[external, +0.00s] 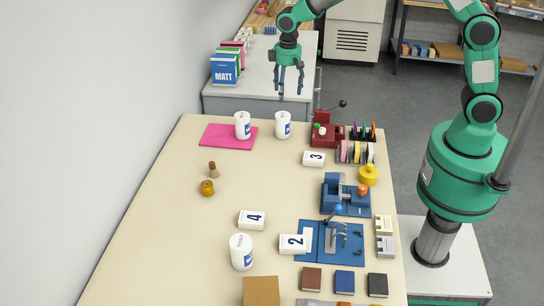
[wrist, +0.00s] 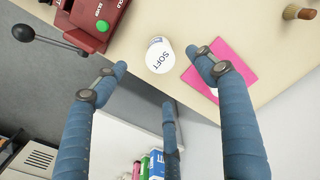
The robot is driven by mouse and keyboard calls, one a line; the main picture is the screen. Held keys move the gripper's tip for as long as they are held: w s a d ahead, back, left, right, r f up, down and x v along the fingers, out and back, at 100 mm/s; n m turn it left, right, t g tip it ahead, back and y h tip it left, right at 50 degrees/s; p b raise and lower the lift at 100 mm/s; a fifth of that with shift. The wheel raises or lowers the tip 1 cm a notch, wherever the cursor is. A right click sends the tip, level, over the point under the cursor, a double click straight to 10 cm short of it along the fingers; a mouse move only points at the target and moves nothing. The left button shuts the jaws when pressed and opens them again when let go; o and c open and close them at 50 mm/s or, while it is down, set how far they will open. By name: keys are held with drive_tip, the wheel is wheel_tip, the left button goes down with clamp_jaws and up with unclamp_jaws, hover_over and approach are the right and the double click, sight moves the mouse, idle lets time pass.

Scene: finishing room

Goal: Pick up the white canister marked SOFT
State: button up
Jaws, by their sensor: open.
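A white canister marked SOFT (wrist: 160,54) stands upright in the wrist view, its lettered top facing me. It appears to be the canister just right of the pink mat (external: 214,137) in the external view (external: 283,124). A second white canister (external: 242,124) stands at the mat's right end. A third (external: 241,252) stands nearer the front; I cannot read their labels. My gripper (external: 288,88) is open and empty, above and behind the table's far edge. In the wrist view its fingers (wrist: 162,68) spread either side of the SOFT canister, apart from it.
A red machine with a lever (external: 325,132) stands right of the canisters, with a rack of coloured discs (external: 358,151) beside it. A back counter (external: 255,84) holds upright boxes including a blue MATT box (external: 224,69). The table's left middle is mostly clear.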

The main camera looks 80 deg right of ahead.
sight(282, 115)
drive_tip(key=f, duration=0.1)
drive_tip(key=w+f, duration=0.1)
drive_tip(key=d+f, duration=0.1)
drive_tip(key=shift+w+f, duration=0.2)
drive_tip(key=shift+w, duration=0.1)
drive_tip(key=shift+s+f+b, duration=0.1)
drive_tip(key=shift+f+b, duration=0.65)
drive_tip(key=shift+f, duration=3.55)
drive_tip(key=shift+s+f+b, duration=0.1)
drive_tip(key=shift+f+b, duration=0.6)
drive_tip(key=shift+f, duration=1.9)
drive_tip(key=c, duration=1.5)
